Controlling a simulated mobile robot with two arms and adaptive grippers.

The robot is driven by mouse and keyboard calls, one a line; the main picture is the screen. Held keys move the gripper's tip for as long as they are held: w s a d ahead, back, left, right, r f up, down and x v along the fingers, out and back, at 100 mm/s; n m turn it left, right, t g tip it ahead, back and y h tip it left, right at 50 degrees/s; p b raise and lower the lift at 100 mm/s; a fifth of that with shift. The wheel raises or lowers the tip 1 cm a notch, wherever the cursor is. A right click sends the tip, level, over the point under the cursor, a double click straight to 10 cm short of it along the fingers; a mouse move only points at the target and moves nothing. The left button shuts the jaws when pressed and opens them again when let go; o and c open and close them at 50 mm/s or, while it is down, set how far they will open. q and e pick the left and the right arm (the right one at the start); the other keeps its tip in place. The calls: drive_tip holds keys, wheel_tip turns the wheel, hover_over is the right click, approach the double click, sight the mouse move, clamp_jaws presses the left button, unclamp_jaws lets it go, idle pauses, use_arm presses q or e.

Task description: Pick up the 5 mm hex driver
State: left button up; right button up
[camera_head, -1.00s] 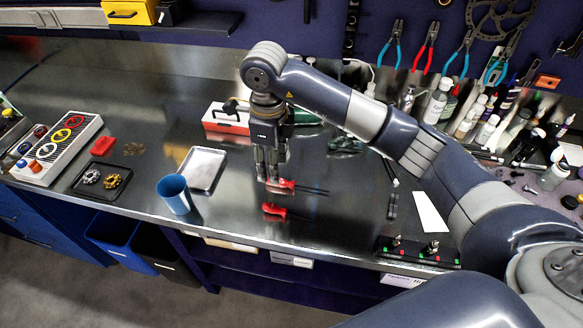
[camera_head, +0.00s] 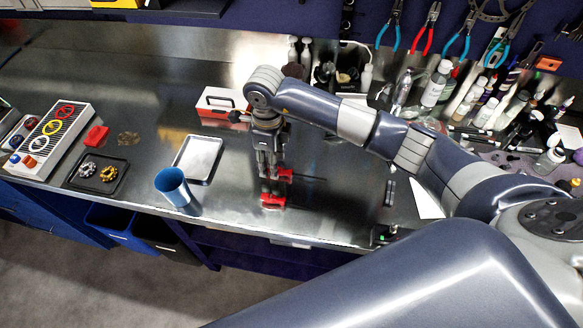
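Two red-handled drivers lie on the steel bench top. The farther driver (camera_head: 284,175) has its dark shaft pointing right. The nearer driver (camera_head: 272,201) lies just in front of it, close to the bench's front edge. I cannot read which one is the 5 mm hex driver. My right gripper (camera_head: 268,174) points down at the left end of the farther driver's handle and partly covers it. Its fingers are too small and blurred to show whether they are open or touching the handle. My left gripper is not in view.
A blue cup (camera_head: 173,187) and a silver tray (camera_head: 197,158) stand left of my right gripper. A red and white box (camera_head: 219,104) is behind it. Bottles (camera_head: 437,83) crowd the back right. The bench right of the drivers is fairly clear.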

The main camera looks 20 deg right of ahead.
drive_tip(key=shift+s+f+p, duration=0.15)
drive_tip(key=shift+f+p, duration=0.15)
drive_tip(key=shift+f, duration=0.9)
drive_tip(key=c, duration=0.3)
clamp_jaws()
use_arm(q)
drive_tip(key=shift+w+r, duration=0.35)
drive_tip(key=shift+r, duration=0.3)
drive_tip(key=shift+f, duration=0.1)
